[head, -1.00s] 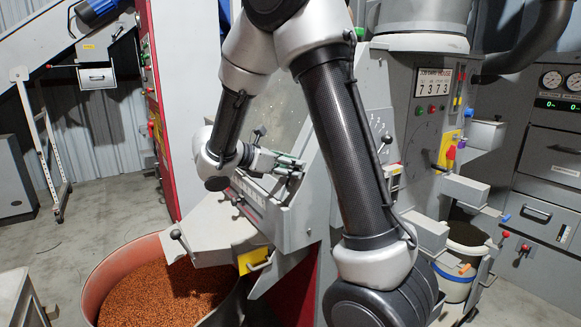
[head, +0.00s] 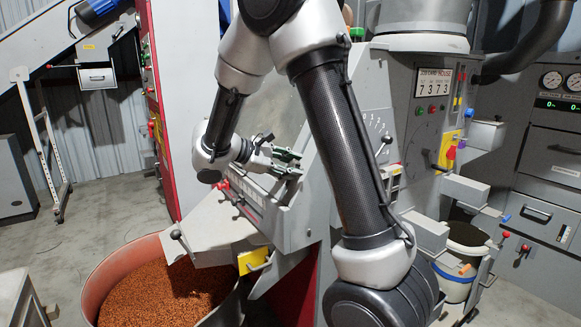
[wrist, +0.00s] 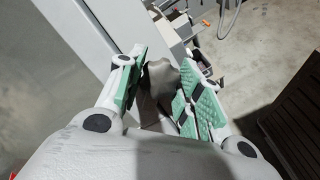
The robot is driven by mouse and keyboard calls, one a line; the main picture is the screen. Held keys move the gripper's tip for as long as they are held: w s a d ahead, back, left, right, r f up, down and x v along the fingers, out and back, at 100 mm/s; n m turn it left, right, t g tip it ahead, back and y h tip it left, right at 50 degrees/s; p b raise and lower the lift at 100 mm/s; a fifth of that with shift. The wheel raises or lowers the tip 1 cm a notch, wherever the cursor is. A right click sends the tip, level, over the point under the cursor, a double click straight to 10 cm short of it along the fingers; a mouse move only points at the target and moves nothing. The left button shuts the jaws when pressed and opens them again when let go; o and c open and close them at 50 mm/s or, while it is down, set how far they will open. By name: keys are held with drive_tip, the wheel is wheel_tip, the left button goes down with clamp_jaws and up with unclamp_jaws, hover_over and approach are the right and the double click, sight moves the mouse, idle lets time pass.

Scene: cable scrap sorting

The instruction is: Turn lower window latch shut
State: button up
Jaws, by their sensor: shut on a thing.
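My gripper (head: 288,162) is at the right edge of the grey machine's sloped window (head: 284,108), above the slanted front housing. In the wrist view, the green-padded fingers (wrist: 160,88) stand apart with a grey-brown rounded piece (wrist: 162,75) between them. I take this piece for the lower window latch; the gripper is shut on it. Its lower part is hidden by the fingers and palm. In the head view the latch cannot be made out behind the fingers, so its angle cannot be told.
A round bin of orange-brown granules (head: 88,292) stands below. A control panel (head: 433,92) and a bucket (head: 455,287) are at the right. Open floor lies left.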

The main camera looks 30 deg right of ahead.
drive_tip(key=m, duration=0.4)
drive_tip(key=shift+m, duration=0.3)
drive_tip(key=shift+m+y, duration=0.5)
drive_tip(key=shift+m, duration=1.4)
drive_tip(key=o, duration=1)
drive_tip(key=shift+o, duration=0.2)
drive_tip(key=shift+r, duration=0.1)
drive_tip(key=v, duration=1.2)
drive_tip(key=shift+w, duration=0.2)
